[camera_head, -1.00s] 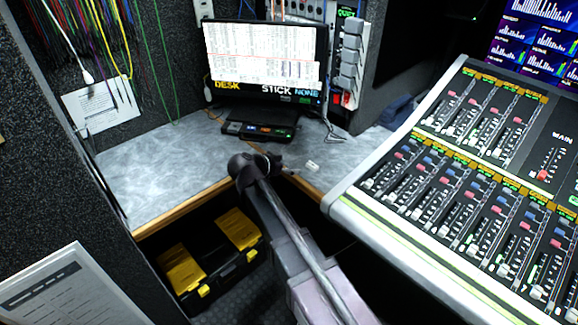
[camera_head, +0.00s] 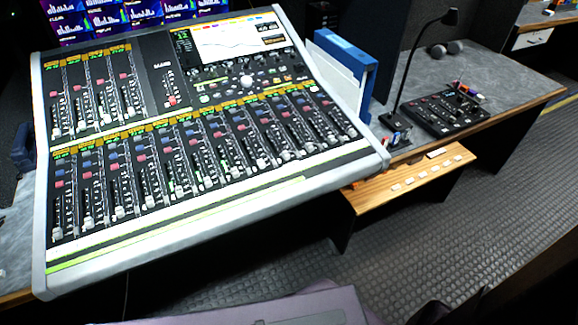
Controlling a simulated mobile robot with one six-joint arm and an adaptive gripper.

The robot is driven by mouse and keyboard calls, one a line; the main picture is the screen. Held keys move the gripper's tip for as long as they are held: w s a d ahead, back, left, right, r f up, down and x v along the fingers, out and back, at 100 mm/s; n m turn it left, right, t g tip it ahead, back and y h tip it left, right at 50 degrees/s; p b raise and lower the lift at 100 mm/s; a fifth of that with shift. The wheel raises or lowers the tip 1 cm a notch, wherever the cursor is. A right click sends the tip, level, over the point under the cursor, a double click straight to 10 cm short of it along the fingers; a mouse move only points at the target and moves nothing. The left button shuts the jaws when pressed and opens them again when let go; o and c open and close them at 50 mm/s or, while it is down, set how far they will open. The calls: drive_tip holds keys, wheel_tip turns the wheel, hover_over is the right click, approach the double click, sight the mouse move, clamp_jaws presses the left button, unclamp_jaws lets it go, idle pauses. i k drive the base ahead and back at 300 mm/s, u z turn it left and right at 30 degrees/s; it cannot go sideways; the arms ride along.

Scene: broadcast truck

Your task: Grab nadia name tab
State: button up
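Several small white tabs (camera_head: 422,175) sit in a row on a light wooden ledge (camera_head: 385,198) to the right of the mixing console. They may be name tabs, but any lettering is too small to read. I cannot tell which one is nadia. My gripper is not in view. A grey-purple part at the bottom edge looks like part of my own body.
The large mixing console (camera_head: 215,187) fills the left and middle. A blue binder (camera_head: 346,60), a gooseneck lamp (camera_head: 407,75) and a small black control panel (camera_head: 447,112) stand on the grey desk (camera_head: 510,75). The floor (camera_head: 440,245) at right is clear.

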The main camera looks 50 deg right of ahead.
sight(294, 165)
drive_tip(key=k, duration=0.95)
